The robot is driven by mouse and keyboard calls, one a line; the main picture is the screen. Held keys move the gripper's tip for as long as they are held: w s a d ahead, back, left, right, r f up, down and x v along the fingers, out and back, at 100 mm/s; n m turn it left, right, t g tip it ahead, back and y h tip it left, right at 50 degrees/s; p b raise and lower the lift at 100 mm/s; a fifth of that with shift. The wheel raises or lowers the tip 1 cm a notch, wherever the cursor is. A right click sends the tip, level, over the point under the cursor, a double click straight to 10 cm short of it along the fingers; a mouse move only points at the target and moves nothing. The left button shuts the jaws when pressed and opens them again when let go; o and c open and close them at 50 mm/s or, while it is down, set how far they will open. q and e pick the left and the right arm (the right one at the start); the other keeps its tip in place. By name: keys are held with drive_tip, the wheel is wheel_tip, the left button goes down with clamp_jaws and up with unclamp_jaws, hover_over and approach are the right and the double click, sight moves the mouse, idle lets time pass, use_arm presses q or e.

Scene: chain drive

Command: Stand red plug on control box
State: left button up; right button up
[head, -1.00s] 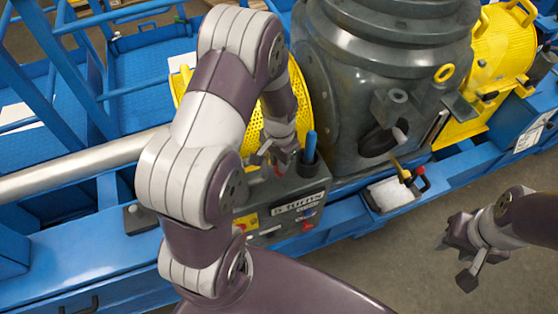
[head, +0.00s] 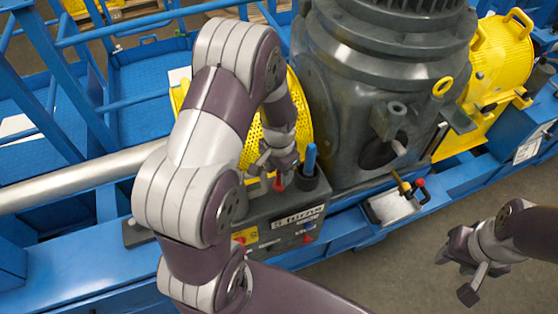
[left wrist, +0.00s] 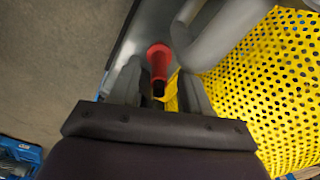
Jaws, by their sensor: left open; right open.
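The red plug (head: 279,183) is on top of the grey control box (head: 262,212), beside a dark cup. In the left wrist view the red plug (left wrist: 159,62) has its wide red end away from me and its narrow dark tip towards my gripper. It looks upright, with the wide end at the box's grey surface. My left gripper (head: 268,165) is open, its fingers on either side of the plug with gaps showing. My right gripper (head: 462,263) is open and empty, off to the right over the floor.
A blue-handled object (head: 310,157) stands in the dark cup (head: 307,179) close right of the plug. A yellow perforated guard (head: 252,150) is behind my left gripper. A large grey motor housing (head: 345,110) stands to the right. A blue frame (head: 90,245) surrounds these.

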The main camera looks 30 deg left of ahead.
use_arm(q)
wheel_tip(320, 180, up, 9)
drive_tip(key=shift+s+d+r+b, duration=0.1)
drive_tip(key=shift+b, duration=0.3)
drive_tip(key=s+d+r+n+t, duration=0.1)
drive_tip(key=s+d+n, duration=0.2)
drive_tip(key=s+d, duration=0.2)
drive_tip(key=s, duration=0.3)
drive_tip(key=shift+s, duration=0.25)
